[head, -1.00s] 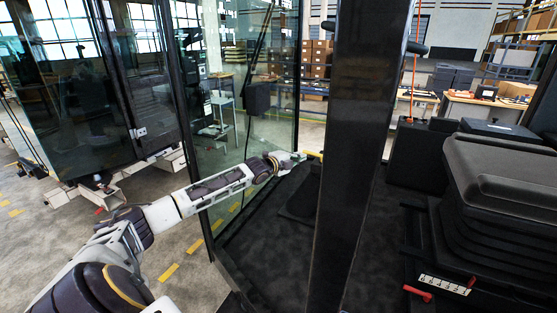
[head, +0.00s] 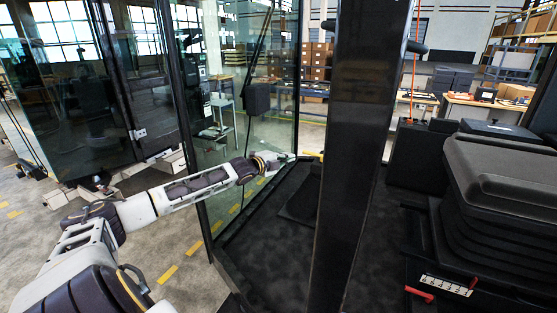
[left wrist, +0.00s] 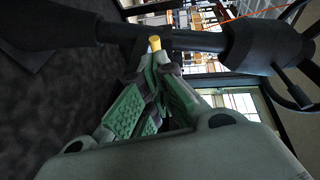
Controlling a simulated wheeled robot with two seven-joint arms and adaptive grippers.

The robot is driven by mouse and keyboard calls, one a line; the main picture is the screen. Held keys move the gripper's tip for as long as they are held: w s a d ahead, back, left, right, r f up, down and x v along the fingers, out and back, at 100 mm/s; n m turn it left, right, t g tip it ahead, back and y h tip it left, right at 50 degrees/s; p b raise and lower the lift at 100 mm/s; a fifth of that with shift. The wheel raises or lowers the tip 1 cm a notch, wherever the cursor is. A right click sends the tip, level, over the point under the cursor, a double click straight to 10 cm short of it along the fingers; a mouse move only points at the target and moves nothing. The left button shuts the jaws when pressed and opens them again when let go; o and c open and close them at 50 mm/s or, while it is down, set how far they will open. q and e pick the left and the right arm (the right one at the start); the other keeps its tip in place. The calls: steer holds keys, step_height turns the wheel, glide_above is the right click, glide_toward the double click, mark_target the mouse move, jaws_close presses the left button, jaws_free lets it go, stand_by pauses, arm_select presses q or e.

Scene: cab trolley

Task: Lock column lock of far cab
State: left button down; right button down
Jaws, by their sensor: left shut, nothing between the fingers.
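The cab's dark upright column (head: 362,110) fills the middle of the head view. A small yellow tip (head: 311,154), likely the column lock lever's end, shows just left of it. My left gripper (head: 289,157) reaches from the left, close to this tip, with its end partly hard to make out. In the left wrist view my green fingers (left wrist: 155,66) are closed together with nothing between them. The yellow tip (left wrist: 154,43) stands just beyond the fingertips; I cannot tell whether they touch. A dark bar (left wrist: 190,38) crosses behind it. My right gripper is not seen.
A black seat (head: 505,185) stands at the right, with a red lever (head: 418,294) low beside it. A dark pedal (head: 300,197) lies on the open cab floor.

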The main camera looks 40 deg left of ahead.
arm_select(q)
steer(key=shift+s+a+r, duration=0.1)
steer(key=shift+s+a, duration=0.25)
steer(key=shift+s, duration=0.3)
steer(key=shift+s+a+r, duration=0.1)
steer(key=shift+s+a, duration=0.2)
steer(key=shift+s, duration=0.35)
steer(key=shift+s+a, duration=0.1)
steer(key=shift+s, duration=0.15)
stand_by(0.5)
